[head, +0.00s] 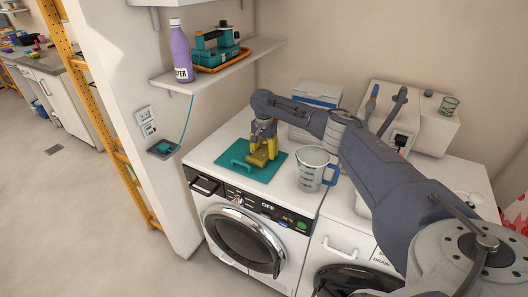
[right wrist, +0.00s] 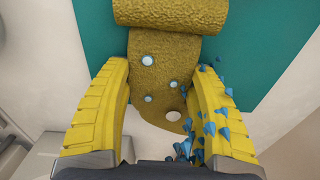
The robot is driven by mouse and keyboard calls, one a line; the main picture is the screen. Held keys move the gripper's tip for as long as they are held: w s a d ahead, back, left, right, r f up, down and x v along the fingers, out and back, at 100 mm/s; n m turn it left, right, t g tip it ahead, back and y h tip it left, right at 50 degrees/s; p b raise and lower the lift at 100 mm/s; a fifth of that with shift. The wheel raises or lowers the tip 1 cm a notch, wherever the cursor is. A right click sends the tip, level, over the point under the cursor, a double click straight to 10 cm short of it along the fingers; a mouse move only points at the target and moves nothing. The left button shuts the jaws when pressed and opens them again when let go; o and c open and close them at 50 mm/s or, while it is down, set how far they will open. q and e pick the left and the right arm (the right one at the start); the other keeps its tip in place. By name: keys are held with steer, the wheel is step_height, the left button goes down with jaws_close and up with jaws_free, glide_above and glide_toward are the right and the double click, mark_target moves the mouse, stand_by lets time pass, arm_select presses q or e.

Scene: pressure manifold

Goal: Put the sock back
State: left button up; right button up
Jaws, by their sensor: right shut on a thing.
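The mustard-yellow sock (head: 258,161) is over the teal mat (head: 236,171) on top of the left washing machine. In the right wrist view the sock (right wrist: 160,75) has a rough knit, a thick rolled end at the top and several pale round spots. My right gripper (head: 263,143) points down from above with yellow fingers. In the right wrist view its fingers (right wrist: 165,120) lie on both sides of the sock, shut on it. Whether the sock touches the mat is unclear. My left gripper is out of view.
A clear measuring jug (head: 311,168) with a blue handle stands close right of the mat. A white box (head: 317,94) stands behind. A shelf (head: 216,71) on the left holds a purple bottle (head: 181,52). Small blue pointed bits (right wrist: 212,125) show by one finger.

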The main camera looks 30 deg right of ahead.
mark_target(264, 152)
steer(key=o, duration=1.1)
step_height(264, 152, up, 12)
steer(key=shift+r, duration=0.1)
